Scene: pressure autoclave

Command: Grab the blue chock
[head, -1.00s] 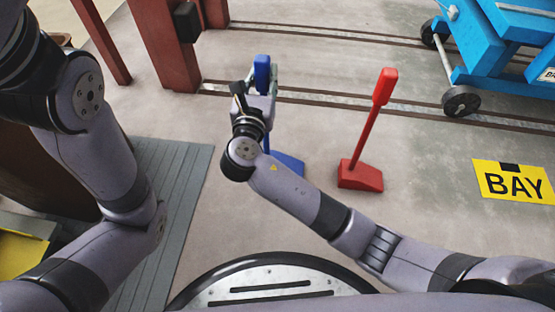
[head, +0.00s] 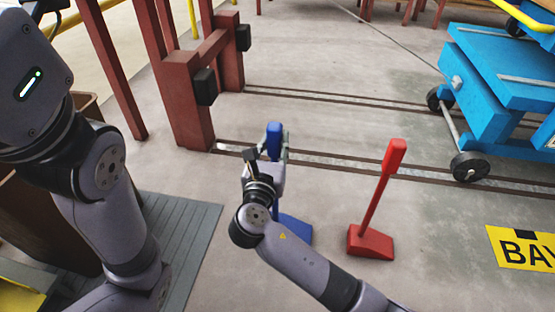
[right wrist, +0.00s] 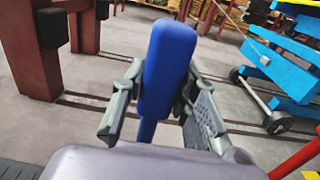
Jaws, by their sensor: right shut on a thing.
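The blue chock stands on the concrete floor. Its wedge base (head: 295,230) shows beside my right wrist in the head view, and the top of its upright handle (head: 274,138) rises above my gripper. In the right wrist view the blue grip (right wrist: 167,65) stands between the two grey fingers (right wrist: 160,110). Part of the handle is hidden by my gripper and wrist. My left arm comes in at the left, but its gripper is out of view.
A red chock (head: 371,242) with an upright handle stands just right of the blue one. A blue wheeled cart (head: 500,95) is at the upper right. Red posts (head: 190,110) stand at the back left. Floor rails (head: 340,168) cross behind. A yellow BAY sign (head: 520,248) lies at right.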

